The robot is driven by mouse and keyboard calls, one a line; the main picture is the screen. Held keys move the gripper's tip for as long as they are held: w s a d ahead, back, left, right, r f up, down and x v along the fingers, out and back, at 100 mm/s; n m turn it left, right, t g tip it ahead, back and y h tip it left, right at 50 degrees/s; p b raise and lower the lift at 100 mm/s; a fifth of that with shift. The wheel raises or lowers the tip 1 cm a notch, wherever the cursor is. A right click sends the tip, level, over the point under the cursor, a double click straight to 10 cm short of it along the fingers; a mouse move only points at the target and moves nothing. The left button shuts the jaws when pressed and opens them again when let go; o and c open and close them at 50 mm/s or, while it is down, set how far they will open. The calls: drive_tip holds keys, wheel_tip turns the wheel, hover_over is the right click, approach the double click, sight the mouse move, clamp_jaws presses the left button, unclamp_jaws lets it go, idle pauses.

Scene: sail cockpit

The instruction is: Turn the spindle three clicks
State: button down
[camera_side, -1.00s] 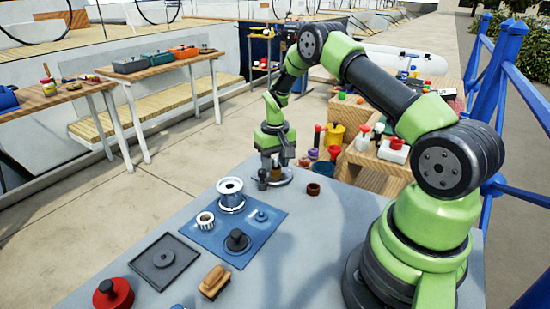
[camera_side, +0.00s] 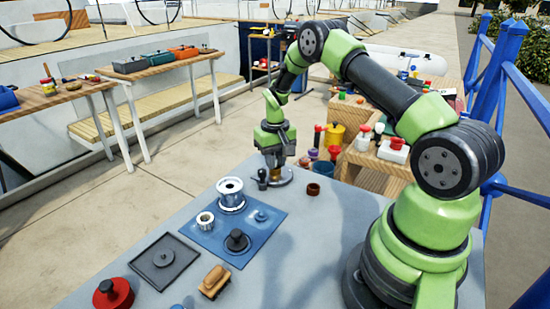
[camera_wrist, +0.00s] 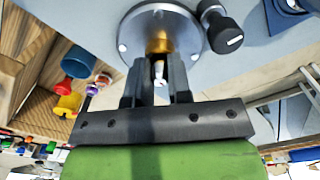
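The spindle (camera_wrist: 160,42) is a short brass post in the middle of a round silver base (camera_wrist: 125,30) with bolt heads around its rim. In the side view, the base (camera_side: 284,180) stands at the grey table's far end. My gripper (camera_wrist: 159,70) points down over the base, one finger on each side of the spindle, and looks shut on it. In the side view, my gripper (camera_side: 273,165) hides most of the spindle. A black-knobbed lever (camera_wrist: 220,30) stands right beside the base in the wrist view; the side view shows it left of my gripper (camera_side: 262,178).
A grey tray (camera_side: 160,258) is nearer. Wooden shelves with coloured items stand behind.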

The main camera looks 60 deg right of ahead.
drive_tip(key=shift+m, duration=2.2)
drive_tip(key=m, duration=0.4)
drive_tip(key=shift+m, duration=2.4)
